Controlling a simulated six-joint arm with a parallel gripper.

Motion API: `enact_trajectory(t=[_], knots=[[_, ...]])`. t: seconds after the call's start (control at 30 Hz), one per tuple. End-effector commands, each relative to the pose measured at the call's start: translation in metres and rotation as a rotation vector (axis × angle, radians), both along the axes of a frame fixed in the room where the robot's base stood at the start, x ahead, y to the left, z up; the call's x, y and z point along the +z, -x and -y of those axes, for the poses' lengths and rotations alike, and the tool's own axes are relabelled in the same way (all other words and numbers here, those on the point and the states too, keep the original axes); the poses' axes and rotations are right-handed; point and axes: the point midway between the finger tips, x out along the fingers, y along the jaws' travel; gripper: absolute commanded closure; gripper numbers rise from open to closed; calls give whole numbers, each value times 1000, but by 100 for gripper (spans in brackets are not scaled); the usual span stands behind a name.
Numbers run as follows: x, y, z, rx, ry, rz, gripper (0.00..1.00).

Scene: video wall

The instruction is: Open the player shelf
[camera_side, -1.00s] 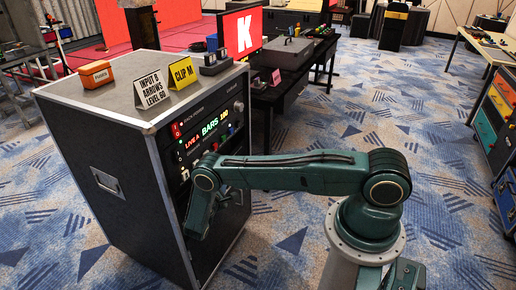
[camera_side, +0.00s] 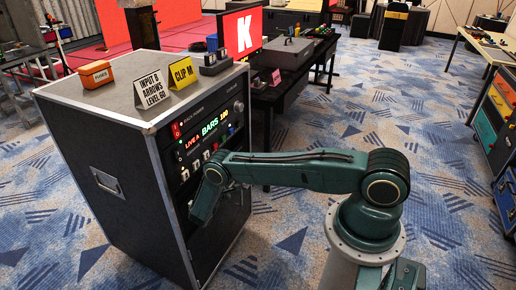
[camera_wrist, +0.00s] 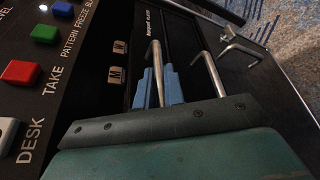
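The player shelf (camera_wrist: 145,18) is a black front panel with a "PLAYER" label in the wrist view. A bent metal handle rod (camera_wrist: 155,60) stands out at it. My gripper (camera_wrist: 158,78) has its two blue fingers on either side of this rod. I cannot tell whether they press on it. In the side view my gripper (camera_side: 200,215) is at the lower front of the rack case (camera_side: 115,205), and my wrist hides the shelf there. The shelf looks in line with the rack front.
Other bent metal rods (camera_wrist: 210,72) stand to the right of the fingers. A button panel (camera_wrist: 40,70) with red, green and blue buttons is at left. Signs and an orange box (camera_side: 97,75) stand on the case. Open carpet lies in front of the rack.

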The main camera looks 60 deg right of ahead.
Motion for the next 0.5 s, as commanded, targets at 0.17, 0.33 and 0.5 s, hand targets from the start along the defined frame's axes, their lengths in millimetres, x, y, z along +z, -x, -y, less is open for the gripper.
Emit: enact_trajectory(t=[0.17,0.33,0.5], knots=[[0,0,0,0,0,0,100],[0,3,0,-1,1,0,100],[-1,15,0,-2,0,-3,100]])
